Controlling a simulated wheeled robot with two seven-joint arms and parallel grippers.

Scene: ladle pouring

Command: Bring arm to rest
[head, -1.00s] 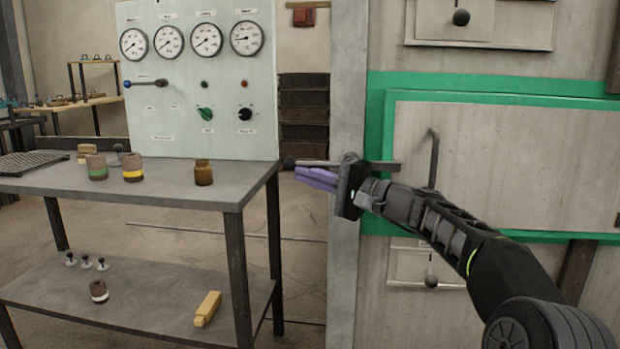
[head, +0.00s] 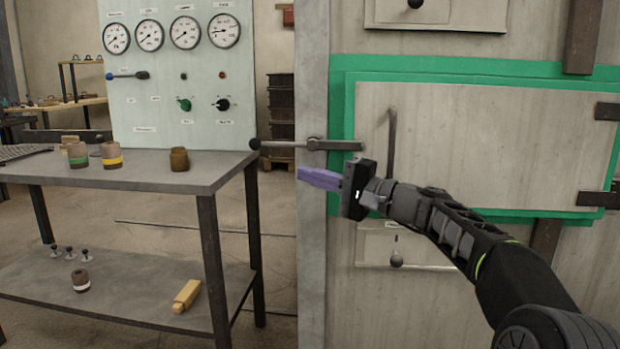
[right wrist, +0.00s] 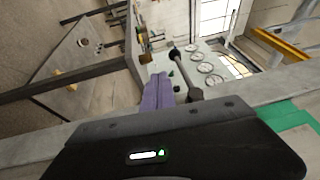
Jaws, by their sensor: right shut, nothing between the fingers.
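My right gripper (head: 320,179) reaches in from the right in the head view, its purple fingers pointing left and pressed together with nothing between them. It is just below the latch lever (head: 290,145), a dark bar with a ball end that lies level across the grey post. In the right wrist view the purple fingers (right wrist: 157,93) lie beside the lever (right wrist: 186,75); I cannot tell whether they touch. The green-framed door panel (head: 480,140) is behind my arm and looks closed. My left gripper is not in view.
A grey two-level table (head: 130,180) stands at the left with small banded jars (head: 112,155) and a brown jar (head: 179,159). A gauge panel (head: 175,80) rises behind it. A vertical handle (head: 391,140) stands out from the door. Floor shows between table and post.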

